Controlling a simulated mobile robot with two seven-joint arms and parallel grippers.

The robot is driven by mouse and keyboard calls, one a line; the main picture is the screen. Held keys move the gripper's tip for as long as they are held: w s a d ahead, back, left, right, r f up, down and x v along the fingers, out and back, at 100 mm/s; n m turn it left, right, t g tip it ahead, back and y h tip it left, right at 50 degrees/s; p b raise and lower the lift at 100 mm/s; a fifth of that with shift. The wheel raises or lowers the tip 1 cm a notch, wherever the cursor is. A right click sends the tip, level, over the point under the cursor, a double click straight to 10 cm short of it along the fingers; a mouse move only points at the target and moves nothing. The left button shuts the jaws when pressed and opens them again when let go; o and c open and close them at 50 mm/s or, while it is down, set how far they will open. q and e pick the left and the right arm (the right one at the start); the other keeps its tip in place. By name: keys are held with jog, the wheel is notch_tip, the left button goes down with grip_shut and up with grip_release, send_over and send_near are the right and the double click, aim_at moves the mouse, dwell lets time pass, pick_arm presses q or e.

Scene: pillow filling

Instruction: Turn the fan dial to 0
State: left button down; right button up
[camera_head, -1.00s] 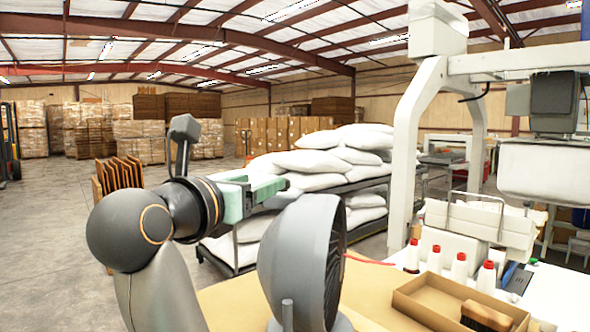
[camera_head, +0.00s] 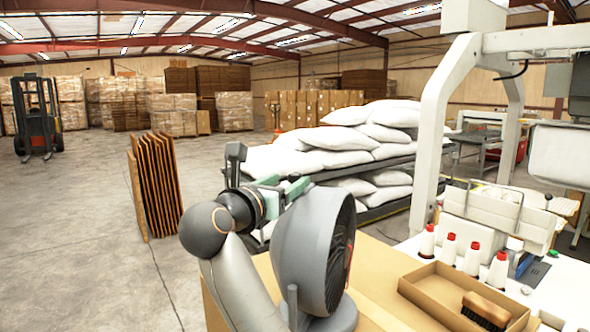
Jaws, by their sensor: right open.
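The grey round fan (camera_head: 303,245) stands on the front of the table, its dark grille turned to the right. I cannot make out its dial or where that points. My right gripper (camera_head: 290,187), with pale green fingers, is just behind the top left of the fan. It is open, and I see nothing between the fingers; the fan's rim partly hides them. I cannot tell whether it touches the fan. My left gripper is not in view.
The cardboard-coloured tabletop (camera_head: 377,270) is bare right of the fan. A tan tray (camera_head: 421,296) holds a brush (camera_head: 486,310). Several red-capped white bottles (camera_head: 450,250) stand behind it. White pillows (camera_head: 335,140) fill a rack behind the fan.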

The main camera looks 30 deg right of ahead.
aim_at(292, 178)
jog(key=shift+p+x, duration=0.45)
jog(key=shift+x, duration=1.75)
grip_shut()
